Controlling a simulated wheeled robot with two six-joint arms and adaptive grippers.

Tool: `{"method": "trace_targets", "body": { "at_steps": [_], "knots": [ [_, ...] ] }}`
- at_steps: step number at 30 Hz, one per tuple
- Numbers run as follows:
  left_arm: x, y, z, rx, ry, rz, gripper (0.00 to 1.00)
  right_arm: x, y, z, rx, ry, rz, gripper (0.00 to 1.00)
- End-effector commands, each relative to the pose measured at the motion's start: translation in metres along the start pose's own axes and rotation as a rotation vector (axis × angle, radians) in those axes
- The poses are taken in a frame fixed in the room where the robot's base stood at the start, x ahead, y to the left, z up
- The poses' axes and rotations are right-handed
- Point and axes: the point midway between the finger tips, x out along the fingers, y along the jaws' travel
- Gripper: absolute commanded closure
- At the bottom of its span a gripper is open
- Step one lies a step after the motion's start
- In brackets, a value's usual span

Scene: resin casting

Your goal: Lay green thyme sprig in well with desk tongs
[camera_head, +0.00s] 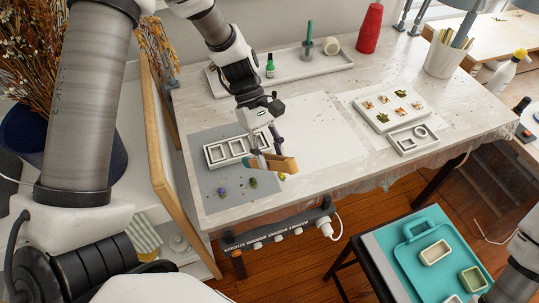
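A white mold (213,155) with several square wells lies on a grey mat (206,181) at the table's front left. A small green sprig (253,182) lies on the mat in front of the mold. My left gripper (265,148) points down over the mold's right end. It appears shut on the tan wooden desk tongs (285,165), which lie across below its fingers. The tongs' tips are too small to make out, and I see no sprig in them. The gripper hides part of the mold. My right gripper is out of view; only part of that arm shows at lower right.
A purple bit (222,191) lies left of the sprig. A white tray (310,68) with a green bottle (270,66) stands behind. A white block (377,119) with flower pieces is at right. A teal tray (382,240) sits on a stool. The table's middle is clear.

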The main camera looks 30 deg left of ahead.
Motion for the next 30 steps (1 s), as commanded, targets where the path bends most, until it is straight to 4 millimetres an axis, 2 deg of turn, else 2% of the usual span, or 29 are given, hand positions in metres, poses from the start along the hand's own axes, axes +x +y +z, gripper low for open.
{"method": "trace_targets", "body": {
  "at_steps": [20, 30],
  "knots": [
    [0.060, 0.003, -0.046, 0.002, 0.004, 0.000, 0.65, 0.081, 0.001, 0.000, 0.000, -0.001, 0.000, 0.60],
    [0.077, 0.004, -0.059, 0.002, 0.004, 0.000, 0.65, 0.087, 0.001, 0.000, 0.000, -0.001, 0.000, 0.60]
  ]
}}
